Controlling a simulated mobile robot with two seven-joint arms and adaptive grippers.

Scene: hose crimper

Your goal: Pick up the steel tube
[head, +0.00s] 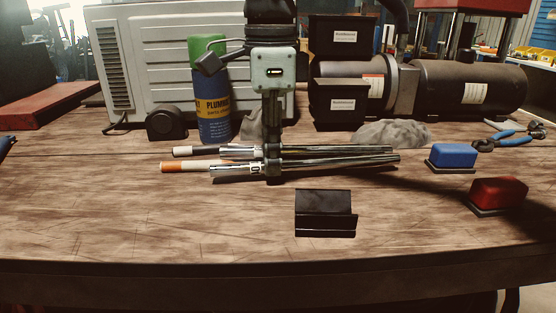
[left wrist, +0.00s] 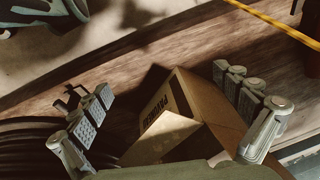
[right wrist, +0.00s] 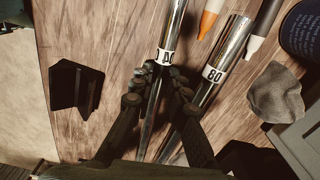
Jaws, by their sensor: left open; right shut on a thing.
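Two shiny steel tubes lie side by side across the table in the head view, a front one (head: 340,160) and a back one (head: 350,149). My right gripper (head: 272,168) comes down from above and is shut on the front tube near its white label. In the right wrist view its fingers (right wrist: 163,72) close around this tube (right wrist: 170,25), beside the tube marked 80 (right wrist: 219,65). I cannot tell whether the held tube touches the table. My left gripper (left wrist: 158,88) is open, with a cardboard box (left wrist: 185,115) in view between and beyond its fingers.
A black bracket (head: 325,213) stands in front. A blue block (head: 453,155) and a red block (head: 498,192) are right. A blue can (head: 213,115) stands behind. The front left table is clear.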

